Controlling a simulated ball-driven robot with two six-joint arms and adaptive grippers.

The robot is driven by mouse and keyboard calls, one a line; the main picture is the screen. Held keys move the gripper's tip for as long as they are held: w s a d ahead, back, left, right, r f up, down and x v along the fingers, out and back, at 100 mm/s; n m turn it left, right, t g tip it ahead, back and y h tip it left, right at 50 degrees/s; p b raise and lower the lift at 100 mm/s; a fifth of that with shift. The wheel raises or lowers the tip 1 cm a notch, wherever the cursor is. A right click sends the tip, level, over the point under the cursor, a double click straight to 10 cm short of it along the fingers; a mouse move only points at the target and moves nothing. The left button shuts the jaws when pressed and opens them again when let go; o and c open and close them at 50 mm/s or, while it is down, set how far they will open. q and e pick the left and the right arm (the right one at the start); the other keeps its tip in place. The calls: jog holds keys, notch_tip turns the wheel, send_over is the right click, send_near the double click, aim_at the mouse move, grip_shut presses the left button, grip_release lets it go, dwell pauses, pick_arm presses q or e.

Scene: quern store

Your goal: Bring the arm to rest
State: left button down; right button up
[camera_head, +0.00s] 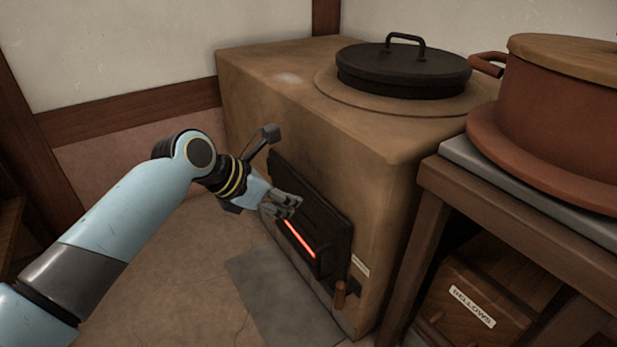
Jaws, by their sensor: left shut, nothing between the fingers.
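My left arm, pale blue with a grey band, comes in from the lower left. Its gripper (292,207) is shut and empty, just in front of the dark stove door (335,232) and overlapping its upper left part in the picture. I cannot tell whether it touches the door. A narrow slot in the door glows orange-red (300,239). My right gripper is not in view.
The tan stove (290,110) bears a black lid (403,70) with a handle. At right a wooden table (450,187) holds a red-brown pot (560,120). A grey slab (275,300) lies before the stove. Floor at lower left is clear.

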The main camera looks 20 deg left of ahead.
pick_arm(q)
jog(key=s+f+m+g+y, duration=0.1)
jog(key=s+f+g, duration=0.1)
jog(key=s+f, duration=0.55)
jog(key=s+f+m+g, duration=0.1)
jog(key=s+f, duration=0.3)
jog(key=s, duration=0.7)
jog(key=s+a+f+m+g+y+p, duration=0.1)
jog(key=s+a+f+m+p, duration=0.1)
jog(key=s+m+p, duration=0.4)
jog(key=s+a+f+m+g+y+p, duration=0.1)
jog(key=s+m+p, duration=0.5)
jog(key=s+m, duration=0.6)
jog(key=s+a+f+m+g+y+p, duration=0.1)
jog(key=s+a+f+m+y+p, duration=0.2)
jog(key=s, duration=1.4)
jog(key=a+f+m+p, duration=0.1)
jog(key=a+m+p, duration=0.3)
jog(key=m, duration=0.2)
jog(key=shift+s+f+g, duration=0.35)
jog(key=shift+s+g, duration=0.05)
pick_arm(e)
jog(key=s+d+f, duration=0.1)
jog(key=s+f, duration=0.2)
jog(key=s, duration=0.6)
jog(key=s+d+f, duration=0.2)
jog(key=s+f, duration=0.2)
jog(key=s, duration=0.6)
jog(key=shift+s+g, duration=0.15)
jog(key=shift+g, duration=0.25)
